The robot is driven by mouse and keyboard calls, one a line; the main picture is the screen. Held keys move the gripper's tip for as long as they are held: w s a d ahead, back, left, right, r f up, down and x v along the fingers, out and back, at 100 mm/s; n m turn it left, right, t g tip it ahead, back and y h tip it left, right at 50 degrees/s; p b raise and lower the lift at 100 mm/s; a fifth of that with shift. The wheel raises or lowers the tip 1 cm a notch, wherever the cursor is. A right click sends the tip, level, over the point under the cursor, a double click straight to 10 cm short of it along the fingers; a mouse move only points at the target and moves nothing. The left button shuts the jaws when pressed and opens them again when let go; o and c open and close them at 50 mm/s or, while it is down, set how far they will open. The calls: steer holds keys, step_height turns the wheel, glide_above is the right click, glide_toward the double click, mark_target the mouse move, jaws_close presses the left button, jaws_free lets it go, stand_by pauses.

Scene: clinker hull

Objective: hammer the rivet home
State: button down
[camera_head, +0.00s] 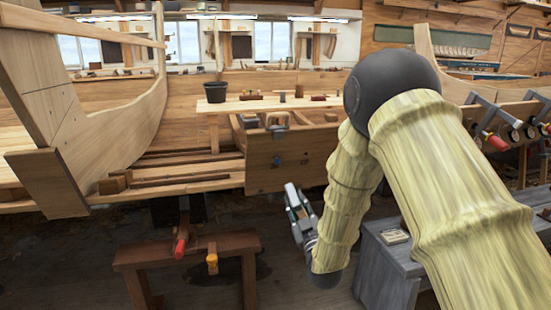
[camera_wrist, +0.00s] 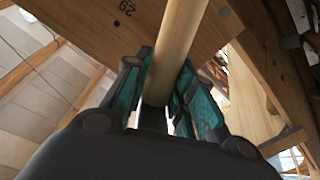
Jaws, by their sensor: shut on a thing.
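My gripper (camera_head: 298,215) hangs low in the middle of the head view, left of my forearm and below the wooden end board of the hull (camera_head: 300,150). In the wrist view my gripper (camera_wrist: 165,95) is shut on a round pale wooden handle (camera_wrist: 180,40), with teal pads on both sides. The handle runs up out of the picture, so the tool's head is hidden. The handle is not clear in the head view. The wrist view shows a plank marked "29" (camera_wrist: 85,15) behind the handle, with a small dark spot (camera_wrist: 117,22). I cannot tell whether this is the rivet.
A low wooden trestle (camera_head: 190,255) with a red-handled and a yellow-handled tool stands at the lower left. A workbench (camera_head: 270,103) with a black bucket (camera_head: 215,92) stands behind the hull. A grey bench (camera_head: 385,260) is at right, below clamps (camera_head: 495,125). Dark floor lies between trestle and grey bench.

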steer(key=shift+s+d+f, duration=0.2)
steer(key=shift+s+f, duration=0.05)
steer(key=shift+s, duration=0.4)
steer(key=shift+w+a, duration=0.1)
steer(key=shift+w+a+r+p, duration=0.15)
steer(key=shift+w+r+p, duration=0.25)
steer(key=shift+w+p, duration=0.15)
steer(key=shift+p+x, duration=0.45)
steer(key=shift+x, duration=0.45)
steer(key=shift+w+a, duration=0.1)
steer(key=shift+w, duration=0.05)
